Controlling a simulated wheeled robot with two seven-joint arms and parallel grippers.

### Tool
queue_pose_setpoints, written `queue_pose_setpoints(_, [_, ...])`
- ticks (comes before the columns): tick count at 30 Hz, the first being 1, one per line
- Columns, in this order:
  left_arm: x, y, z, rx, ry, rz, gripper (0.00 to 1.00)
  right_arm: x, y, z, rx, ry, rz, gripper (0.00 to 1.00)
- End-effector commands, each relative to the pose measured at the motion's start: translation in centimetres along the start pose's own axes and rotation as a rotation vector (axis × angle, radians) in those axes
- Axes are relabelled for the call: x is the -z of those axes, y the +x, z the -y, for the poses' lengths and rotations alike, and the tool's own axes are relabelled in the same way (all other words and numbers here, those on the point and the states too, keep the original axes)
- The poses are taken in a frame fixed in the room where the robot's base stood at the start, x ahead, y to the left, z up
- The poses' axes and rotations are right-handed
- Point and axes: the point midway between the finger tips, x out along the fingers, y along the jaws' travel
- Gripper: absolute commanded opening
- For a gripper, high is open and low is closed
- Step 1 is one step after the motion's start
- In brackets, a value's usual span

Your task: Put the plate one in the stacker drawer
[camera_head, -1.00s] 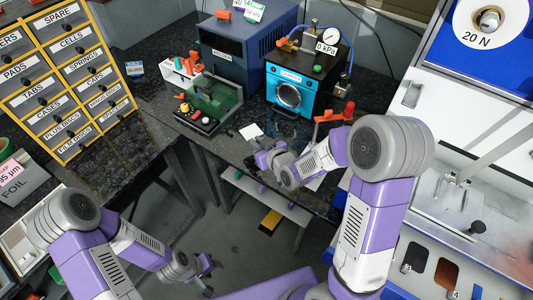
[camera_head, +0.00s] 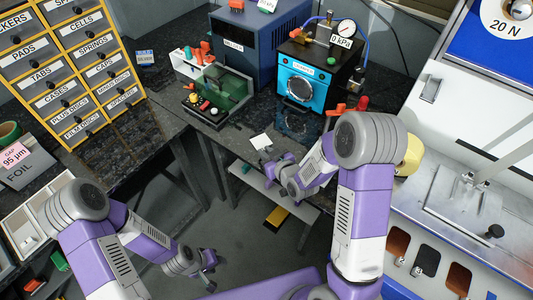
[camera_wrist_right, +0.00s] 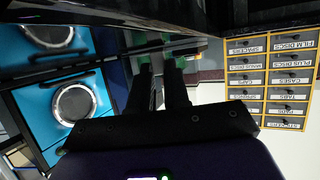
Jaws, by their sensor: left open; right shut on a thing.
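My right gripper (camera_head: 266,157) hangs over the front edge of the bench, pointing away from me. It is shut on a small flat white piece (camera_head: 260,142) at its tips. I cannot read any marking that names it plate one. In the right wrist view the dark fingers (camera_wrist_right: 157,85) are close together, and the held piece is hard to make out. My left gripper (camera_head: 206,272) is open and empty, low over the floor. I cannot tell which part is the stacker drawer. A yellow-framed cabinet (camera_head: 72,62) has labelled, shut drawers; its top-left label, cut off, ends in "CKERS".
A black-and-teal chamber (camera_head: 315,65) with a gauge stands behind the right gripper. Left of it are a blue-grey box (camera_head: 235,48) and a green fixture (camera_head: 232,85). A foil box (camera_head: 22,163) is at the left. A white machine (camera_head: 450,105) fills the right side.

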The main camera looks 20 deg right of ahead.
Motion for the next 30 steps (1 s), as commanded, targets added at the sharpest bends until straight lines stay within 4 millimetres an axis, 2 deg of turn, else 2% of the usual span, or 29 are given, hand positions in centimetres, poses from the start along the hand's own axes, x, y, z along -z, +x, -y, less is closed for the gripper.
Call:
queue_pose_setpoints(2, [0.0,0.4,0.2,0.000,0.000,0.000,0.43,-0.3,0.1,0.0,0.000,0.000,0.000,0.00])
queue_pose_setpoints(3, [0.0,0.4,0.1,0.000,0.000,0.000,0.43,-0.3,0.1,0.0,0.000,0.000,0.000,0.19])
queue_pose_setpoints(8, [0.0,0.3,0.1,0.000,0.000,0.000,0.43,-0.2,0.1,0.0,0.000,0.000,0.001,0.41])
queue_pose_setpoints(20, [0.0,-0.3,-0.1,0.000,0.000,0.000,0.43,0.2,-0.1,0.0,0.000,0.000,0.001,0.41])
queue_pose_setpoints(23, [0.0,-0.5,-0.2,0.000,0.000,0.000,0.43,0.2,-1.7,-0.1,-0.001,0.002,0.001,0.41])
queue_pose_setpoints(29, [-0.1,-1.1,-0.4,0.000,0.000,0.000,0.43,0.2,-6.5,-0.1,-0.003,0.003,0.001,0.41])
queue_pose_setpoints(30, [-0.1,-1.9,-0.7,0.000,0.000,0.000,0.43,0.4,-6.5,0.0,0.000,0.001,0.005,0.41])
